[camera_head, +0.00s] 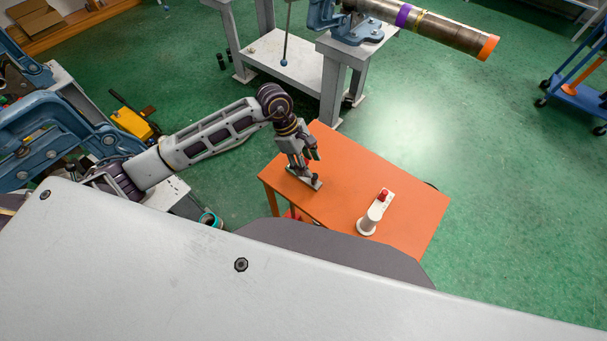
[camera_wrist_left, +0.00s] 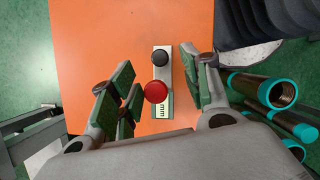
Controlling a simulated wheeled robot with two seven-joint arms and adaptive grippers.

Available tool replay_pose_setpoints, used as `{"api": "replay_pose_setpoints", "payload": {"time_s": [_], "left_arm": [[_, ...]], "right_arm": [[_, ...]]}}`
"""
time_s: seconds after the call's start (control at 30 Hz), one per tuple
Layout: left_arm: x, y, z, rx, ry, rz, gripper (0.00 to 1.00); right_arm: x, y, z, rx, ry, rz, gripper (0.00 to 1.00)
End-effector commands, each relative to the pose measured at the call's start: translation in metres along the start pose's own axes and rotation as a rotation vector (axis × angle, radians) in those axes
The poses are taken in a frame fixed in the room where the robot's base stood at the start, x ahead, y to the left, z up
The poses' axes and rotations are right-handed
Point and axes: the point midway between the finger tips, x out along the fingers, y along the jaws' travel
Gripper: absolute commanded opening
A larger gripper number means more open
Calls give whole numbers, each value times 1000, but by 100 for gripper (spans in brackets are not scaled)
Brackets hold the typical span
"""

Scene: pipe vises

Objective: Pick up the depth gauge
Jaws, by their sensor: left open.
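The depth gauge (camera_wrist_left: 161,75) looks like a narrow pale plate with a black knob at its far end, a red round knob nearer me and a label reading "mm". It lies on the orange table (camera_wrist_left: 105,35). In the head view the gauge (camera_head: 316,184) is near the table's left end, partly hidden by my left gripper (camera_head: 308,163). My left gripper is open. In the wrist view its green-padded fingers (camera_wrist_left: 158,92) stand on either side of the gauge, with gaps showing and nothing held. My right gripper is not in view.
A pipe vise holding a long pipe (camera_head: 450,33) stands behind. Teal-ended pipes (camera_wrist_left: 275,92) sit beside the table. Free green floor lies to the right.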

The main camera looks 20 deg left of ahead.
Motion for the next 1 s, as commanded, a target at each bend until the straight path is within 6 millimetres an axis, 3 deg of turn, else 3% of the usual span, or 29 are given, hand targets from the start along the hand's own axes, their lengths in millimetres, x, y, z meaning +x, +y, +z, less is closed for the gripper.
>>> {"api": "replay_pose_setpoints", "payload": {"time_s": [0.2, 0.67, 1.0], "left_arm": [[14, 0, 0, 0, -1, 0, 47], [19, 0, 0, -1, -1, -1, 47], [54, -1, 1, -1, -2, -2, 47]], "right_arm": [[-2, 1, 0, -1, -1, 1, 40], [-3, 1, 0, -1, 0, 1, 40], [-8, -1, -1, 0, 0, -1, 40]]}}
